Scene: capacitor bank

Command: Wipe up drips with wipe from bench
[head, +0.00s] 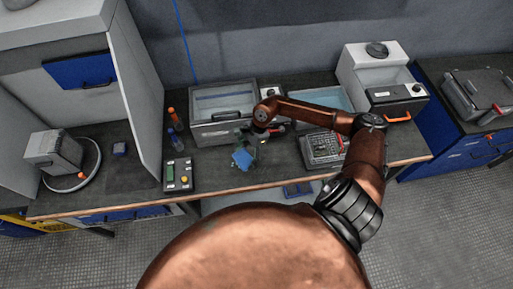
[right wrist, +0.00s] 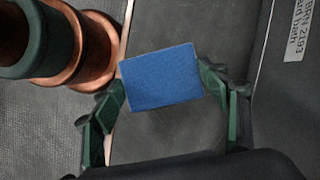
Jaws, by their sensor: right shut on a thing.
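A blue wipe (head: 243,158) is held above the dark bench top (head: 218,176), near its front edge in the head view. My right gripper (head: 254,147) is shut on it, with the arm reaching in from the right. In the right wrist view the wipe (right wrist: 160,79) is a flat blue rectangle between the two green fingers of the gripper (right wrist: 163,88), with the bench below. I cannot make out any drips on the bench. My left gripper is not in view.
A metal bath (head: 222,128) stands behind the gripper. A small control box (head: 178,175) is at the left and a grey tray (head: 321,150) at the right. A white machine (head: 362,62) is at the back right. A tall partition (head: 140,90) bounds the left side.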

